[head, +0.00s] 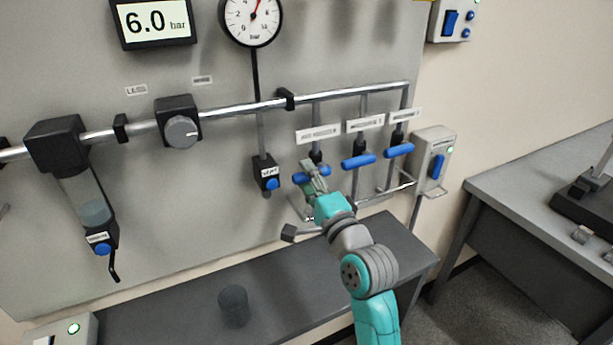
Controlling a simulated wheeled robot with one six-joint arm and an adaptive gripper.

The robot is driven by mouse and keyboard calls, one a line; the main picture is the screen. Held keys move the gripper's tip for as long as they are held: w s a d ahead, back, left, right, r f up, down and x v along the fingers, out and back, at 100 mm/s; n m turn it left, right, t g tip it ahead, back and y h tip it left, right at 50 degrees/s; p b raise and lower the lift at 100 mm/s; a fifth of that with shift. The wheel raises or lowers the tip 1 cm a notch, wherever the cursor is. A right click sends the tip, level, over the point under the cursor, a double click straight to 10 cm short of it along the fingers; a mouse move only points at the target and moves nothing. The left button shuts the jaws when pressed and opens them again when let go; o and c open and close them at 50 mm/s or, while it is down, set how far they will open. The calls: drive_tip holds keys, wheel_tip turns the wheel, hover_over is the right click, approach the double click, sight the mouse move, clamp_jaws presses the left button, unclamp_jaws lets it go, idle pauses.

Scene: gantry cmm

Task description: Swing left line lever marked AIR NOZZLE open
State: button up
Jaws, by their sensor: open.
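The lever under the left line's label is a blue handle (298,179), lying crosswise to its vertical pipe. The white label above it (318,134) is too small to read surely. My gripper (311,172) is open at this lever, in front of its middle, and hides part of it. The handle's blue ends show on both sides of the fingers. I cannot tell whether the fingers touch it. My teal and grey arm reaches up to it from below.
Two more blue levers, the middle one (358,161) and the right one (399,150), lie crosswise close on the right. A blue-knobbed vent valve (270,184) hangs on the left. A grey shelf (290,286) with a dark cylinder (234,306) is below.

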drive_tip(key=shift+w+a+r, duration=0.1)
drive_tip(key=shift+w+a, duration=0.05)
drive_tip(key=shift+w, duration=0.25)
clamp_jaws()
